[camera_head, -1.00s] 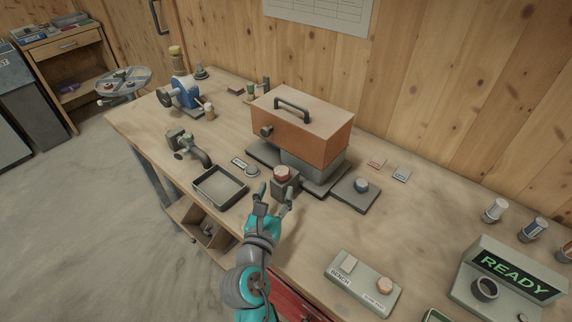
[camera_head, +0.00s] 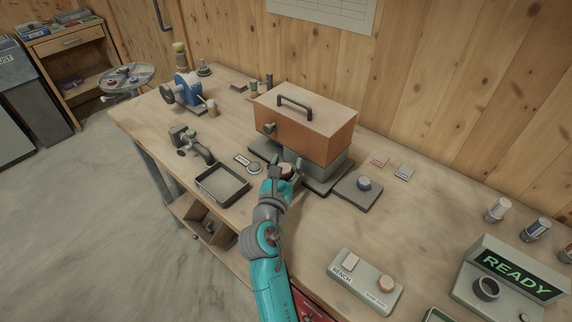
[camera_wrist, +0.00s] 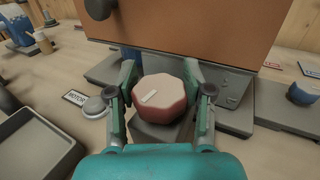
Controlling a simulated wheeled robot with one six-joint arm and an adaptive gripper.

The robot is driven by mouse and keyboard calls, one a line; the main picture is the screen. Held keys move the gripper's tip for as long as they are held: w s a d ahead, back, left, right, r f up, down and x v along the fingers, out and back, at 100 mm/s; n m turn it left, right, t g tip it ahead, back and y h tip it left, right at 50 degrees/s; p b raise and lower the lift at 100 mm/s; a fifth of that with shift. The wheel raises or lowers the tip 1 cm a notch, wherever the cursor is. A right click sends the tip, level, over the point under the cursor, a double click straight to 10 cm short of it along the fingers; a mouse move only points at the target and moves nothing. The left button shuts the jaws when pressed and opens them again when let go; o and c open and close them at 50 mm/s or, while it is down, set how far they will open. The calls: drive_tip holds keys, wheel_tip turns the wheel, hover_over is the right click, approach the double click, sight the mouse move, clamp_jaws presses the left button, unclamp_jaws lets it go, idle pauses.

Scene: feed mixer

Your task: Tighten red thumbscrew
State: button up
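The red thumbscrew (camera_wrist: 158,100) is a faceted, faded-red knob with a pale mark on its top. It sits on a dark block (camera_head: 283,181) at the front of the orange-brown housing (camera_head: 305,127). My gripper (camera_wrist: 160,78) is open around the knob, with one finger on its left and one on its right. The fingers are very close to its sides; whether they touch is hard to tell. In the head view my gripper (camera_head: 286,171) partly hides the thumbscrew and its block.
A shallow dark tray (camera_head: 222,194) and a round grey button (camera_wrist: 94,106) by a MOTOR label lie to the left. A blue knob (camera_head: 364,184) on a dark plate is to the right. The housing rises right behind the thumbscrew. A BENCH box (camera_head: 365,281) stands nearer.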

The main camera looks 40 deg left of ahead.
drive_tip(key=c, duration=0.7)
drive_tip(key=shift+o, duration=0.2)
drive_tip(key=shift+m+h, duration=0.3)
drive_tip(key=shift+h, duration=0.2)
drive_tip(key=m+t+h, duration=0.1)
drive_tip(key=m+h, duration=0.1)
drive_tip(key=h, duration=0.2)
drive_tip(key=shift+d+m, duration=0.15)
drive_tip(key=shift+m, duration=0.15)
drive_tip(key=m+h, duration=0.1)
drive_tip(key=h, duration=0.1)
drive_tip(key=m+h, duration=0.2)
drive_tip(key=d+m+h, duration=0.1)
drive_tip(key=h, duration=0.2)
drive_tip(key=shift+m, duration=0.3)
drive_tip(key=shift+s+d+m+g+h, duration=0.15)
drive_tip(key=shift+m+g+h, duration=0.6)
drive_tip(key=shift+h, duration=0.45)
drive_tip(key=shift+s+d+m+g+h, duration=0.15)
drive_tip(key=shift+m+g+h, duration=0.4)
drive_tip(key=shift+m+h, duration=0.5)
drive_tip(key=shift+c, duration=0.2)
drive_tip(key=shift+w, duration=0.1)
